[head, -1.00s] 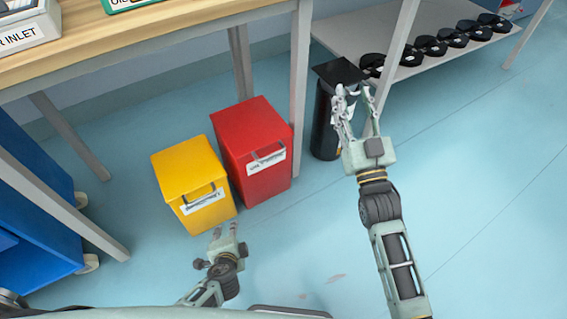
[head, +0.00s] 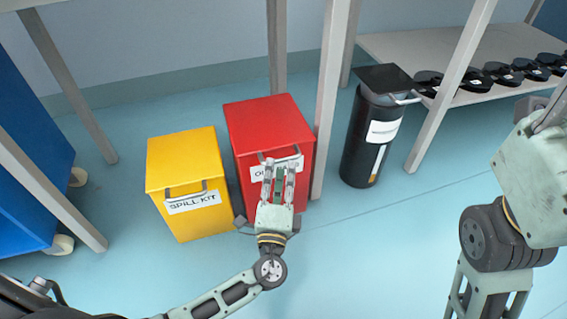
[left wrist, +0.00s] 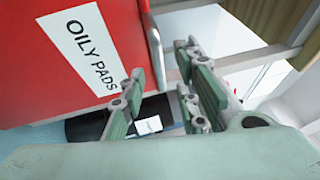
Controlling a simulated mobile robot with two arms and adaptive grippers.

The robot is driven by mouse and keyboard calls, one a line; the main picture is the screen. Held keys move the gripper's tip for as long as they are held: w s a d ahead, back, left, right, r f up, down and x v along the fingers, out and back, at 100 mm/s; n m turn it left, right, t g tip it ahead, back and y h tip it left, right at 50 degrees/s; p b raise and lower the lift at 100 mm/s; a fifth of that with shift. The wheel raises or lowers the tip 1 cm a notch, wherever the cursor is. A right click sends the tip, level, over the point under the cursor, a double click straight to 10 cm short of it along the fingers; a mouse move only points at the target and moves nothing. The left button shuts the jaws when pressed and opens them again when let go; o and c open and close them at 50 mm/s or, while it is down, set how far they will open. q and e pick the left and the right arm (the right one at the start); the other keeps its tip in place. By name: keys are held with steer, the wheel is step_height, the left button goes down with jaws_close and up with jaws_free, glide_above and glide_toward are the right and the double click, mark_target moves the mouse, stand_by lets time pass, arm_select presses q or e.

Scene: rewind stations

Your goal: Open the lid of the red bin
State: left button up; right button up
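The red bin (head: 262,120) stands on the floor under the table, its lid shut. It has a grey handle at the top of its front and a white label, read as OILY PADS in the left wrist view (left wrist: 20,70). My left gripper (head: 280,167) is in front of the bin's front face, over the label and close to the handle; contact cannot be told.
A yellow spill kit bin (head: 182,160) stands just left of the red bin. A table leg (head: 328,110) rises close on its right, and a black cylinder bin (head: 368,140) stands beyond. A blue cabinet (head: 25,170) is at far left. Floor in front is clear.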

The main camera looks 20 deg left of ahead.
mark_target(282, 159)
arm_select(q)
steer(key=shift+b+x, duration=0.35)
steer(key=shift+x, duration=1.8)
steer(key=shift+c, duration=0.4)
jaws_close()
steer(key=shift+f, duration=0.1)
